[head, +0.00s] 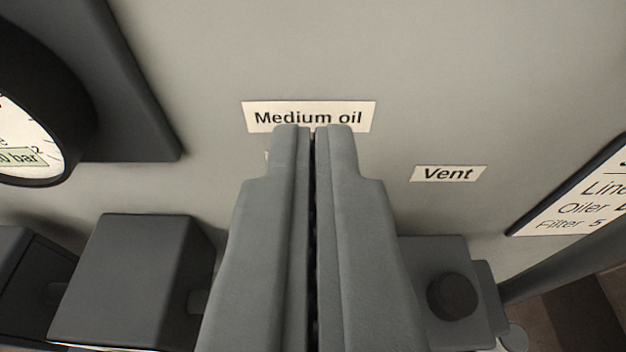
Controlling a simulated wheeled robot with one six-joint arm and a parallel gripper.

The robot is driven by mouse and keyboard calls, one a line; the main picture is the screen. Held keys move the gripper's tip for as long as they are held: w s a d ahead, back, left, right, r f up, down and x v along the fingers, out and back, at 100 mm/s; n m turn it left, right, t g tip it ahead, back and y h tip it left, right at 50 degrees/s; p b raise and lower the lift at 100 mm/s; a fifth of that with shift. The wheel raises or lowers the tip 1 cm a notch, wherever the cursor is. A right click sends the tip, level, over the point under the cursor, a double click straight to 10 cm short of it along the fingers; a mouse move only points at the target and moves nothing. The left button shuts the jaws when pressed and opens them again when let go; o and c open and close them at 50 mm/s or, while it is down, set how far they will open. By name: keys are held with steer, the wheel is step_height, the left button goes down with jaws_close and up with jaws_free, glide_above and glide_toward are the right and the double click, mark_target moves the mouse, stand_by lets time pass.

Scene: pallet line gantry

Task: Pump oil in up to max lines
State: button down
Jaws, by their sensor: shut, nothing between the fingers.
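My gripper (312,132) is shut and empty. Its two grey fingers point up the picture and reach the lower edge of the "Medium oil" label (308,117) on the pale panel. I cannot tell whether the fingertips touch the panel. The fingers hide what lies below that label, apart from a sliver of another pale label at their left. A "Vent" label (448,174) is to the right, above a dark block with a round black knob (453,296). No oil level or max line shows.
A round gauge (27,122) on a dark mount is at the left, partly cut off. A dark box (128,282) stands below it. A dark-framed sign (587,196) with the words "Oiler" and "Filter" is at the right edge. The upper panel is bare.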

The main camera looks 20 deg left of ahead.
steer(key=v, duration=1)
stand_by(0.7)
steer(key=s+a+f+m+t+h, duration=0.1)
steer(key=s+a+f, duration=0.6)
steer(key=f, duration=0.4)
steer(key=s+a+f+m+t+h, duration=0.1)
steer(key=s+a+f, duration=0.5)
steer(key=f, duration=0.6)
steer(key=s+a+f+m+t+h, duration=0.1)
steer(key=s+a+f+m+h, duration=0.1)
steer(key=s+a+f, duration=0.5)
steer(key=s+f+h, duration=0.1)
steer(key=s+f, duration=0.2)
steer(key=f, duration=0.1)
steer(key=shift+s+a, duration=0.3)
steer(key=shift+a, duration=0.05)
steer(key=shift+f, duration=0.1)
